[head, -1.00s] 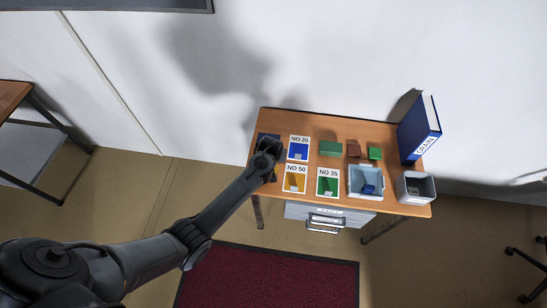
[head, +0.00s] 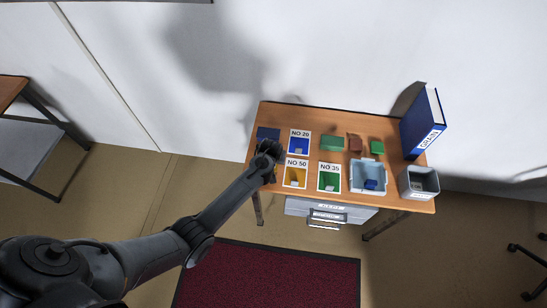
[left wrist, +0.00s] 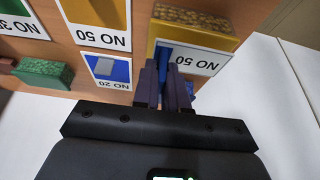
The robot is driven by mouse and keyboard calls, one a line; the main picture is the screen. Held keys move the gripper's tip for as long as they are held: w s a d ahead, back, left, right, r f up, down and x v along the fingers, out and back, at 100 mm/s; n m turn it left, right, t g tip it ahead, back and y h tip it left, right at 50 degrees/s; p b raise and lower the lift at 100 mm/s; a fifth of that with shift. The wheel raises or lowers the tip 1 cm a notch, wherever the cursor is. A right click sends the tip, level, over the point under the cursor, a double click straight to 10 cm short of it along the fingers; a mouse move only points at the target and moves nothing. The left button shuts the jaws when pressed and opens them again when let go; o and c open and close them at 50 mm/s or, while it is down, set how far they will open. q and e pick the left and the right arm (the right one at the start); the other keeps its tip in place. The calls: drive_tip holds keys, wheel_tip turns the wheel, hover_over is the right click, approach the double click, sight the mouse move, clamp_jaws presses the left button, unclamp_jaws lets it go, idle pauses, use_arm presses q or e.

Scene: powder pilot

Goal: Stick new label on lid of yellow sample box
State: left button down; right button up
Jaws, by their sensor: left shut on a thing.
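My left gripper (left wrist: 165,90) is shut on a narrow blue thing (left wrist: 164,56) that overlaps a white label (left wrist: 200,63) reading NO 50. The label lies over the yellow sample box (left wrist: 195,34), whose side looks grainy; whether it is stuck down I cannot tell. In the head view my left gripper (head: 268,152) is over the table's left end. It hides most of the yellow box there. My right gripper is not in view.
Table cards read NO 20 (head: 299,135), NO 50 (head: 296,165) and NO 35 (head: 330,168). A green box (head: 332,143), a brown block (head: 355,145), a small green block (head: 377,148), a light blue bin (head: 354,178), a grey bin (head: 409,190) and a blue binder (head: 412,135) stand to the right.

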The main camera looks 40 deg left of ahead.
use_arm(q)
drive_tip(key=shift+f, duration=0.45)
idle(0.8)
drive_tip(key=shift+f, duration=0.4)
idle(0.8)
drive_tip(key=c, duration=1.1)
unclamp_jaws()
drive_tip(key=shift+r, duration=0.1)
wheel_tip(320, 180, up, 6)
drive_tip(key=p, duration=0.5)
drive_tip(key=shift+p, duration=0.4)
